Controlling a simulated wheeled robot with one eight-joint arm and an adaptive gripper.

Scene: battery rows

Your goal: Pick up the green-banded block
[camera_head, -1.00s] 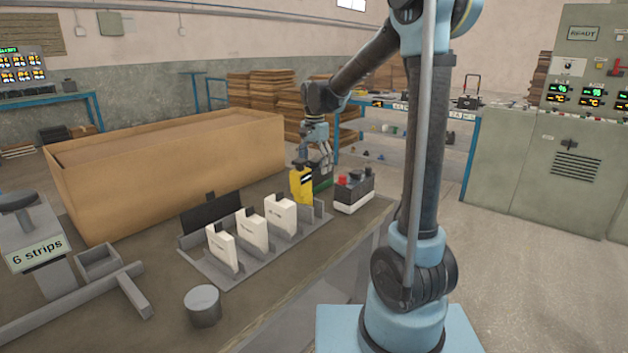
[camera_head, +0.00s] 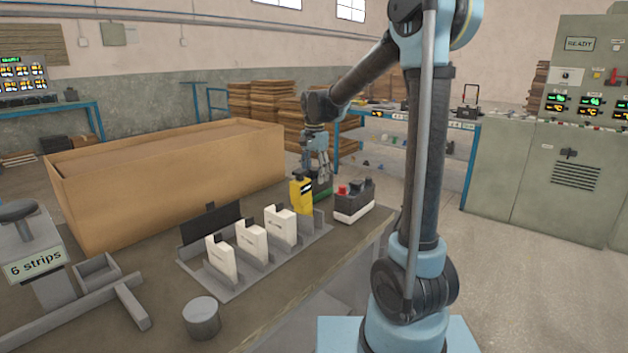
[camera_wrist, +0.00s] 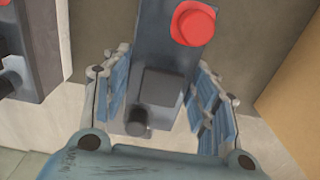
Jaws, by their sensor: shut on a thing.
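The green-banded block (camera_head: 322,189) stands on the bench, partly hidden behind a yellow block (camera_head: 300,194). My gripper (camera_head: 319,172) is over it from above, with its fingers around its upper part. In the wrist view, the dark top of the block (camera_wrist: 165,70), with a red round cap and a dark post, lies between the two fingers of my gripper (camera_wrist: 165,105). The gripper is shut on this block. Its green band does not show in the wrist view. I cannot tell whether its base touches the bench.
A dark block with a white band and red cap (camera_head: 353,203) stands close at the right. A grey rack (camera_head: 225,291) holds white blocks in front. A large cardboard box (camera_head: 170,190) stands at the left. A grey cylinder (camera_head: 202,318) is near the bench edge.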

